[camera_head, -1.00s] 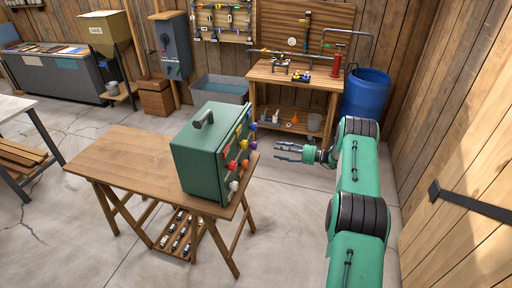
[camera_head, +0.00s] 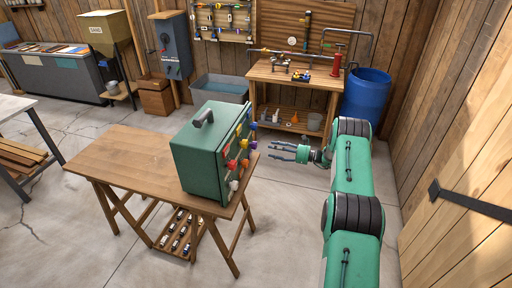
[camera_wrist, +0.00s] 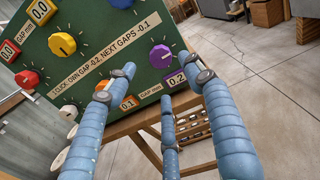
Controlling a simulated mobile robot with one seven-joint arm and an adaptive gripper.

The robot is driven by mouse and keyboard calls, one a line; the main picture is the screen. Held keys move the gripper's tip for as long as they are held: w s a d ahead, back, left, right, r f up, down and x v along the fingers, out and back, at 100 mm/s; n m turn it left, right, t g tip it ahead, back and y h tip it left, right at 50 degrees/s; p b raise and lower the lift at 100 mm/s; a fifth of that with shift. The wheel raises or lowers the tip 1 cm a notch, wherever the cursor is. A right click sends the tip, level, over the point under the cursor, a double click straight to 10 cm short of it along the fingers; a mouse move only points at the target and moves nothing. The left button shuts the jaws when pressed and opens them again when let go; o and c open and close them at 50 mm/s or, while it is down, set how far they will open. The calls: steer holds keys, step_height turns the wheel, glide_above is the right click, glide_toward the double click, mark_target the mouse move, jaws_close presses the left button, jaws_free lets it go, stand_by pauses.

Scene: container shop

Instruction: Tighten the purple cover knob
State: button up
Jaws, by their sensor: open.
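The purple knob (camera_wrist: 160,56) sits on the right side of a green panel (camera_wrist: 95,50), beside a label reading 0.2. In the head view the panel belongs to a green box (camera_head: 203,158) standing on a wooden table (camera_head: 125,160). My gripper (camera_head: 272,152) is open and empty, to the right of the box and apart from it. In the wrist view its fingers (camera_wrist: 157,70) spread below and to either side of the purple knob, with no visible contact. An orange knob (camera_wrist: 104,87) with a label reading 0.1 lies partly behind the left finger.
The panel also has a red knob (camera_wrist: 27,78), yellow knobs (camera_wrist: 62,45), a blue knob (camera_wrist: 122,3) and white knobs (camera_wrist: 68,112). A wooden workbench (camera_head: 300,74) and a blue barrel (camera_head: 366,97) stand behind. The floor right of the box is clear.

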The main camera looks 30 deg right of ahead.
mark_target(256, 145)
steer(key=x, duration=1)
steer(key=shift+b, duration=0.4)
steer(key=c, duration=1.2)
